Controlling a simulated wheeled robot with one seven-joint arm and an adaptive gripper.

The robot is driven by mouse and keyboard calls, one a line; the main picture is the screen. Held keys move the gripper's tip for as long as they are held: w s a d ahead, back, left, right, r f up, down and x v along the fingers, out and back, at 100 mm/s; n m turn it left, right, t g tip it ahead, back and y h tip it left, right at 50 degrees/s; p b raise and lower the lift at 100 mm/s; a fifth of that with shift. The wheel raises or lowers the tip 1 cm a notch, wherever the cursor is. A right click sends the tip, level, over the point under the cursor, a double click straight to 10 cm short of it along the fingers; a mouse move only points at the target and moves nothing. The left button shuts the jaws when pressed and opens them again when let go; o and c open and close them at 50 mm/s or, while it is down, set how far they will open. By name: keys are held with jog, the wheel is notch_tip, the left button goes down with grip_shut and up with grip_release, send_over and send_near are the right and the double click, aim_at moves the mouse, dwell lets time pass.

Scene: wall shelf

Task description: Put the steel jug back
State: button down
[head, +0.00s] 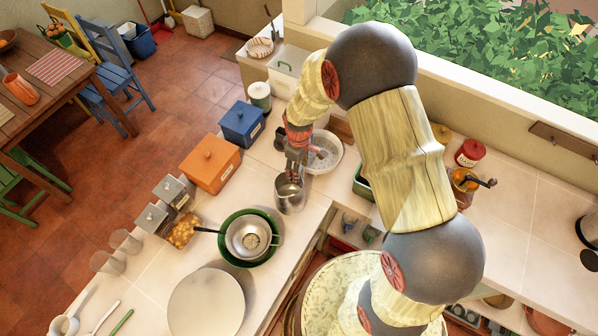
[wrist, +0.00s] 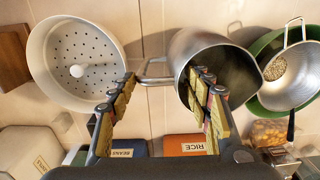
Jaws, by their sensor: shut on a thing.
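The steel jug (head: 290,199) stands upright on the pale counter near its inner edge, between the green bowl and the white strainer bowl. In the wrist view I look down at the jug (wrist: 224,68), its open mouth towards me and its handle on the left. My gripper (head: 294,172) is right above the jug. In the wrist view my gripper (wrist: 165,78) has one finger left of the handle and the other over the jug's mouth. It is shut on the jug; the exact contact is hard to see.
A white perforated bowl (head: 325,153) is close behind the jug. A green bowl (head: 236,257) with a steel strainer (head: 249,237) stands in front. Orange (head: 210,164) and blue (head: 242,124) boxes line the left side. A round board (head: 206,304) lies at the front.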

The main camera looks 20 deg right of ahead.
jog(key=shift+w+f, duration=0.25)
jog(key=shift+f, duration=0.15)
jog(key=shift+f+p, duration=0.55)
jog(key=shift+f, duration=0.8)
jog(key=shift+f, duration=0.2)
jog(key=c, duration=0.8)
grip_release()
jog(key=shift+c, duration=0.2)
